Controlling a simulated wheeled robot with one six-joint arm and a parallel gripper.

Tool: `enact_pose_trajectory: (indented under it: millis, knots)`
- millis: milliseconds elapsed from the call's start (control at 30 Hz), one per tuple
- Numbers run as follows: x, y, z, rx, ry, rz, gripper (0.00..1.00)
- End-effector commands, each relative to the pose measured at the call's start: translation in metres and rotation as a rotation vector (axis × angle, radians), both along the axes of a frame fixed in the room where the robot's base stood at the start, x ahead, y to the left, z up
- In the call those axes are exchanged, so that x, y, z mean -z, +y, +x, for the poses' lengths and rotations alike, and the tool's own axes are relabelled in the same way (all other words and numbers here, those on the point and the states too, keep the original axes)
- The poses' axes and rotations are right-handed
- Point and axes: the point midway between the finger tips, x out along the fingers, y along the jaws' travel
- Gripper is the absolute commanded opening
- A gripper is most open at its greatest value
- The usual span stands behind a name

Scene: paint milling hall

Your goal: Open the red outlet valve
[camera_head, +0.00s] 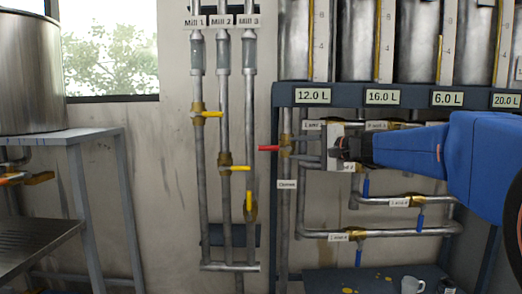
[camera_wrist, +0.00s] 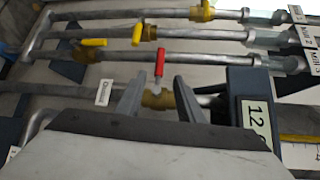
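The red valve handle (camera_head: 269,148) sticks out level to the left of its brass valve body (camera_head: 286,146) on a vertical pipe, in the middle of the head view. In the wrist view the red handle (camera_wrist: 159,64) rises from the brass body (camera_wrist: 158,98), crosswise to its pipe. My gripper (camera_head: 333,147) is to the right of the valve in the head view, at about its height. In the wrist view my gripper (camera_wrist: 160,82) is open, its fingers appearing on either side of the valve with nothing held. I cannot tell the distance between fingertips and handle.
Yellow-handled valves (camera_head: 212,114) sit on several mill pipes to the left. Blue-handled valves (camera_head: 420,220) and pipes lie below my arm. Tanks stand on a blue frame (camera_head: 350,93) above. A mug (camera_head: 411,285) is at bottom right. A metal table (camera_head: 75,138) stands left.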

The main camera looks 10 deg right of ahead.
Motion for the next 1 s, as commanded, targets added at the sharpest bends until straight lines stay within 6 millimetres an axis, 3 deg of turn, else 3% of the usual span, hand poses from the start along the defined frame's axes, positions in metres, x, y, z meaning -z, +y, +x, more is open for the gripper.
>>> enact_pose_trajectory:
  millis: [267, 1000]
  knots:
    - [0.005, 0.017, 0.025, -0.004, 0.001, 0.000, 0.35]
    - [0.022, 0.079, 0.131, -0.003, 0.001, 0.000, 0.35]
